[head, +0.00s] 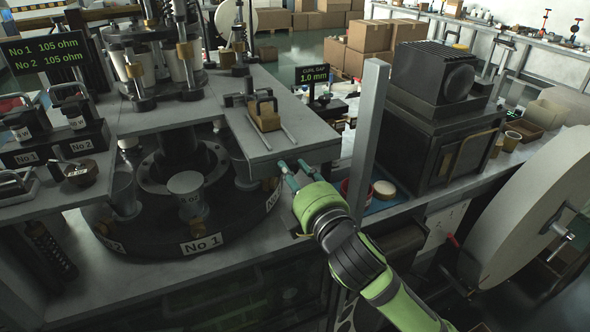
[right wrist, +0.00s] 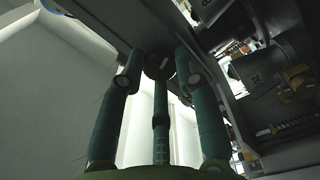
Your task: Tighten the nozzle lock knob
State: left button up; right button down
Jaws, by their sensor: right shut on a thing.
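My right gripper (head: 297,176) reaches up from the lower right to the front edge of the grey metal plate (head: 262,150). In the right wrist view, its dark green fingers (right wrist: 160,72) point up toward the underside of a plate. A dark round knob (right wrist: 160,65), which looks like the nozzle lock knob, sits between the fingertips, and the fingers are shut on it. In the head view I cannot make out the knob at the fingertips. My left gripper is not in view.
A turntable (head: 200,235) labelled No 1 with cups stands left of my right arm. A grey post (head: 368,130) rises close behind the arm. A dark machine (head: 440,110) and a large pale reel (head: 520,210) stand at the right.

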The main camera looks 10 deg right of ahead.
jog(key=m+p, duration=0.1)
jog(key=m, duration=0.3)
jog(key=shift+r+m+p, duration=0.1)
jog(key=shift+m+p, duration=0.85)
jog(key=shift+m, duration=1.15)
jog(key=c, duration=0.9)
grip_release()
jog(key=shift+s, duration=0.1)
jog(key=s+d, duration=0.1)
jog(key=s, duration=0.6)
jog(key=shift+d, duration=0.2)
